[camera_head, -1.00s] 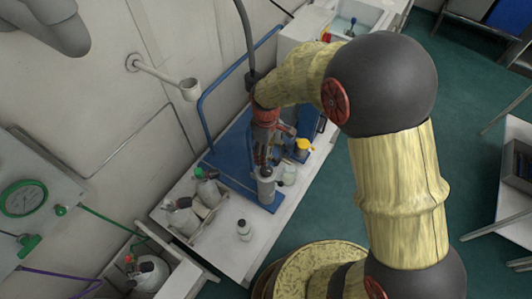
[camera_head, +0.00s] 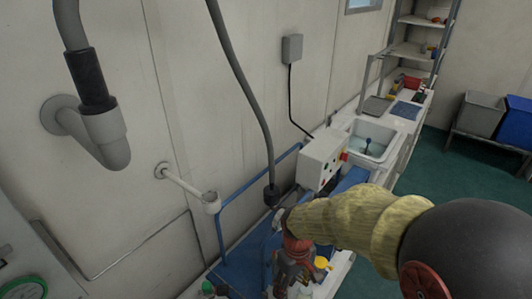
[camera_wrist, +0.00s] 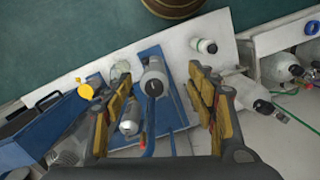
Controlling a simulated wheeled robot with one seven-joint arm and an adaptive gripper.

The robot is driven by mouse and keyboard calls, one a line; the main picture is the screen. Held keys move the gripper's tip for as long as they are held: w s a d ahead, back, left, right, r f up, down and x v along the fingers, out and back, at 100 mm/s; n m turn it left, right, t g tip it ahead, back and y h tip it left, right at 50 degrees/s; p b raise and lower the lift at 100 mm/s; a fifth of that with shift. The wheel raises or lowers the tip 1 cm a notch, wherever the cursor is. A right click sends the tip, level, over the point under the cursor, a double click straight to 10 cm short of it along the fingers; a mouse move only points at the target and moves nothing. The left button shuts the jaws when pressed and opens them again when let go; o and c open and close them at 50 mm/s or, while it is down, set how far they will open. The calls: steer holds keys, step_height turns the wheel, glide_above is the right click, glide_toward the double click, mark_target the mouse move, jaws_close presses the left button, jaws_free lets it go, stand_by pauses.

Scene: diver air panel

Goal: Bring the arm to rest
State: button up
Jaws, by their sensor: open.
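My arm reaches from the lower right of the head view, in yellow fabric sleeves with dark round joints. My gripper (camera_head: 292,284) hangs low over the bench, its lower end cut near the picture's edge. In the wrist view my gripper (camera_wrist: 160,100) has its two yellow-and-black fingers wide apart, with nothing held. Between and beyond the fingers a grey cylinder (camera_wrist: 154,72) and a second grey cylinder (camera_wrist: 131,117) show on a blue base (camera_wrist: 178,115). I cannot tell the height of the fingertips above them.
A blue frame (camera_head: 220,245), a wall pipe (camera_head: 185,184) and a hanging hose (camera_head: 245,95) are close to the arm. A white control box (camera_head: 322,160) and a sink (camera_head: 370,138) lie behind. A small bottle (camera_wrist: 206,46) and a yellow cap (camera_wrist: 84,90) stand on the bench.

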steer(key=s+d+r+m+t+b, duration=0.1)
steer(key=s+d+r+m+t, duration=0.2)
steer(key=r, duration=0.6)
steer(key=s+d+r+m+t+b, duration=0.2)
steer(key=s+d+r+m+t, duration=0.1)
steer(key=s+d+r, duration=0.4)
step_height(320, 180, up, 3)
steer(key=shift+s+d+r+m+t, duration=0.2)
steer(key=shift+s+d+m+t, duration=0.15)
steer(key=shift+s, duration=0.6)
